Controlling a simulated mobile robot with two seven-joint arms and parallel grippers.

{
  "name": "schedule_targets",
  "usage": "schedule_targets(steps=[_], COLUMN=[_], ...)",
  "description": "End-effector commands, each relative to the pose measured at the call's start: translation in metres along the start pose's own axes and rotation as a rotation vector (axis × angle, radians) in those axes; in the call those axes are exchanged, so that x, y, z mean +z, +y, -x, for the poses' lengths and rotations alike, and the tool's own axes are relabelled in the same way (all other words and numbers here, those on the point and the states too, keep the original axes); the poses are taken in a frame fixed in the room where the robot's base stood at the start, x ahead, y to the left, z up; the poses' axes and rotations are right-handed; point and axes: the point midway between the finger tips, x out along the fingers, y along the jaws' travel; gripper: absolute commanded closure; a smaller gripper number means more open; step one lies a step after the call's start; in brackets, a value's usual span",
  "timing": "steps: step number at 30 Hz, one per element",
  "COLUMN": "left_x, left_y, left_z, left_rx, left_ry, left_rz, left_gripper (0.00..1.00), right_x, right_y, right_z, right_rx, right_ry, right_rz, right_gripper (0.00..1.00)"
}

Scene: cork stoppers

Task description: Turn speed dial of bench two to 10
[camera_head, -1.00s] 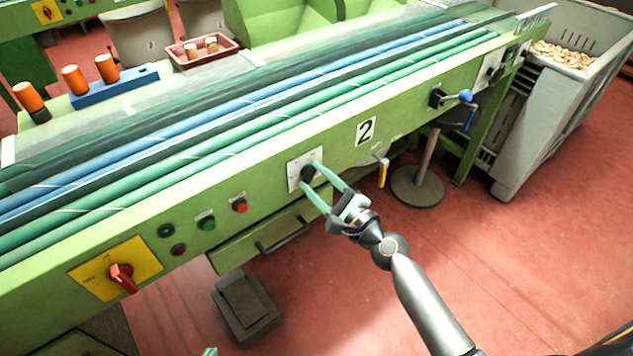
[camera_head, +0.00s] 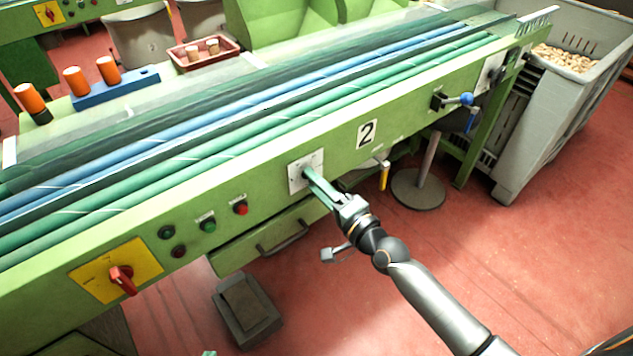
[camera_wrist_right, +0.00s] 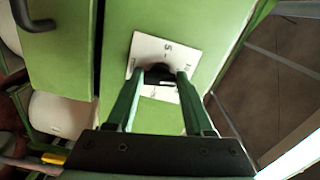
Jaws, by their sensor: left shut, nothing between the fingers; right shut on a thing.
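The speed dial is a black knob (camera_wrist_right: 159,74) on a white scale plate (camera_head: 295,182), on the green front of the bench marked 2 (camera_head: 367,133). In the wrist view the plate (camera_wrist_right: 147,44) carries small marks, including a 5; where the knob points cannot be read. My right gripper (camera_head: 309,175) is shut on the knob, one green finger on each side of it in the wrist view (camera_wrist_right: 161,78). In the head view its fingers hide the knob. Only a tip of my left gripper (camera_head: 209,353) shows at the bottom edge, away from the dial.
Red and green buttons (camera_head: 209,226) and a red rotary switch on a yellow plate (camera_head: 121,279) lie left of the dial. A drawer handle (camera_head: 283,238) is below. A yellow-handled lever (camera_head: 384,175) and blue-knobbed lever (camera_head: 460,99) are to the right.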

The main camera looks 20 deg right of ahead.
Motion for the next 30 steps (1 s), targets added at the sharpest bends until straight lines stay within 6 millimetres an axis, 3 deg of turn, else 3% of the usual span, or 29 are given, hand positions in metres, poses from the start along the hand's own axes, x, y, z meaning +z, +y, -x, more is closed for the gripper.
schedule_targets(steps=[12,30], left_x=[-0.0034,-0.0045], left_y=[0.0023,0.0029], left_z=[0.0043,0.0033], left_rx=[0.003,0.005], left_ry=[-0.005,-0.005], left_rz=[0.001,0.000], left_gripper=[1.00,1.00], right_x=[-0.0006,-0.0006], right_y=[0.0013,0.0019], right_z=[0.0002,0.0001], right_rx=[0.002,0.000], right_ry=[0.000,0.001], right_rz=[0.263,0.332], right_gripper=[1.00,1.00])
